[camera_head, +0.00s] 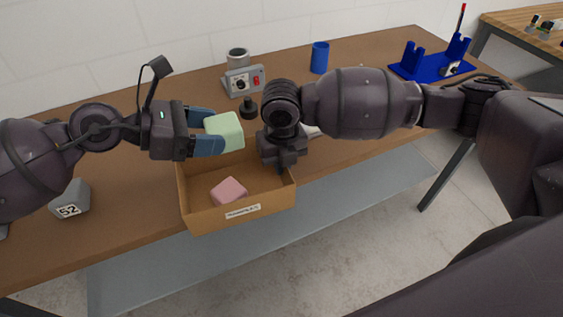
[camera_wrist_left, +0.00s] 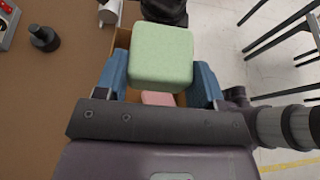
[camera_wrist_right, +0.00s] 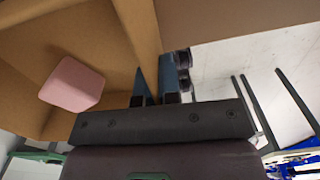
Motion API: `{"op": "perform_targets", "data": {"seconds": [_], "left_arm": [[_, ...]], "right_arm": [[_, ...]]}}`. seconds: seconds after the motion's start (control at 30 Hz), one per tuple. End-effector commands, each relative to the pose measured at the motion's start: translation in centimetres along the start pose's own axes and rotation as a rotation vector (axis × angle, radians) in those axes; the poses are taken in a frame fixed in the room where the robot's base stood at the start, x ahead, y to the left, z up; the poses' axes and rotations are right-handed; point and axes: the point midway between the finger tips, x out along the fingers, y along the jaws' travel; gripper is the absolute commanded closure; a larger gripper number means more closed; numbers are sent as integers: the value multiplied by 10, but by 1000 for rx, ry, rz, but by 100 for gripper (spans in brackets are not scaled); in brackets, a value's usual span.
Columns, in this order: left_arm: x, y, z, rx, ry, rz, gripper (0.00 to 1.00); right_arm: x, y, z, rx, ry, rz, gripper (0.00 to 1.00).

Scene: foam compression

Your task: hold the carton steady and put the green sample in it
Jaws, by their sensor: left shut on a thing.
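The green sample (camera_head: 224,131) is a soft-edged block held between the blue fingers of my left gripper (camera_head: 208,134). It hangs above the open brown carton (camera_head: 240,212), near its back-left part, and also shows in the left wrist view (camera_wrist_left: 162,57). A pink block (camera_head: 229,191) lies inside the carton and shows in the right wrist view (camera_wrist_right: 72,84). My right gripper (camera_wrist_right: 155,85) is at the carton's right wall, with its fingers close on either side of the wall. In the head view its fingertips are largely hidden by the wrist.
A grey block marked 52 (camera_head: 70,198) sits left on the brown table (camera_head: 120,228). Behind the carton are a grey device (camera_head: 243,80), a black knobbed weight (camera_head: 249,108) and a blue cup (camera_head: 319,57). A blue rack (camera_head: 432,64) stands far right. The carton is near the front edge.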

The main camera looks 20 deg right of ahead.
Motion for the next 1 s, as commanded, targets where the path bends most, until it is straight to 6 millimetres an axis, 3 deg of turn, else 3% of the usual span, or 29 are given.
{"op": "perform_targets", "data": {"seconds": [1.0], "left_arm": [[22,0,-53,-2,0,0,59]], "right_arm": [[0,0,0,0,0,0,100]]}}
